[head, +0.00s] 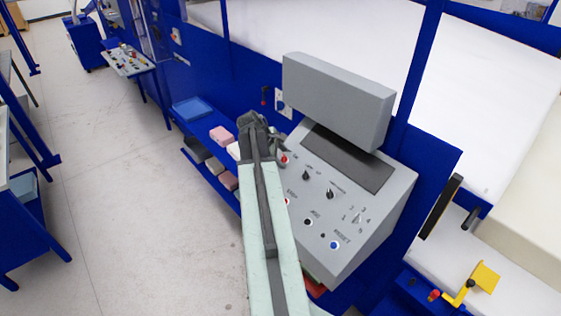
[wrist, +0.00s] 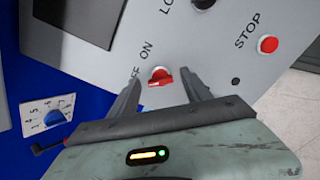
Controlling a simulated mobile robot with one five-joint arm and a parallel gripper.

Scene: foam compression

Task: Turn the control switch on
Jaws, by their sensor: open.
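The control switch is a red knob (wrist: 160,79) with a pale base, on the sloping face of a grey control panel (head: 385,215). In the wrist view, "ON" and a partly hidden "OFF" label stand to its upper left. The knob also shows in the head view (head: 285,159), beside the end of my arm. My gripper (wrist: 165,84) is open, with one finger to each side of the knob in the wrist view. I cannot tell whether the fingers touch it. In the head view the fingers of my gripper (head: 277,143) are small and partly hidden.
A red STOP button (wrist: 267,44) is right of the knob in the wrist view. Black knobs (head: 330,194) and a blue RESET button (head: 334,245) are on the panel. A white dial with a blue knob (wrist: 54,117) is at the wrist view's left. A grey box (head: 335,95) overhangs the panel.

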